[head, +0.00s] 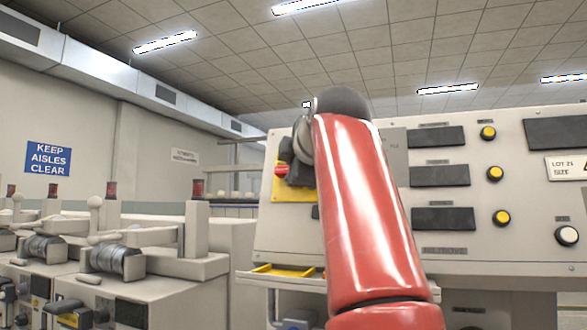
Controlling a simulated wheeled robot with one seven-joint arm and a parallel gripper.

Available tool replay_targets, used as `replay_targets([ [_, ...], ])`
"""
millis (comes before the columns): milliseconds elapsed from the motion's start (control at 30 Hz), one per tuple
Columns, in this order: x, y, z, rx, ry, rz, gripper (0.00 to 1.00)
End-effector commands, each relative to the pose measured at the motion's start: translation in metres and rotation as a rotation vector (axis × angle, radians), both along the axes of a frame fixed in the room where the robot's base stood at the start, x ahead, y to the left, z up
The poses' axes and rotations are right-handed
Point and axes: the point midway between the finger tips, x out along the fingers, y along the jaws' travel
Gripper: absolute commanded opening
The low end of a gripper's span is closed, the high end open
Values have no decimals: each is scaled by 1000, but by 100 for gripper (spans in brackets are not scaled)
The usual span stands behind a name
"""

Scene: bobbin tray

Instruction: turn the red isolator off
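The red isolator (281,170) shows as a small red knob on a yellow plate (301,194), at the left side of the beige control panel. My red arm rises in front of the panel and hides what lies just right of the plate. My gripper (295,163) seems to be the dark grey part at the end of the arm, in front of the plate and close to the right of the knob. Its fingers cannot be made out, and I cannot tell whether it touches the knob. The knob's setting is too small to read.
The panel has dark displays (440,175), yellow buttons (495,174) and a white button (567,236). A yellow tray (283,270) sits on the ledge below the plate. Beige machines with wire bobbins (110,258) stand at left.

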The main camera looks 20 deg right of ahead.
Motion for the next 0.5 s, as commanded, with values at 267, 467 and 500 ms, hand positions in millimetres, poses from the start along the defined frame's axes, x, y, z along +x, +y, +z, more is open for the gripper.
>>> replay_targets([
  [267,0,-1,-1,-5,5,-1,0],
  [467,0,-1,-1,-5,5,-1,23],
  [500,0,-1,-1,-5,5,-1,29],
])
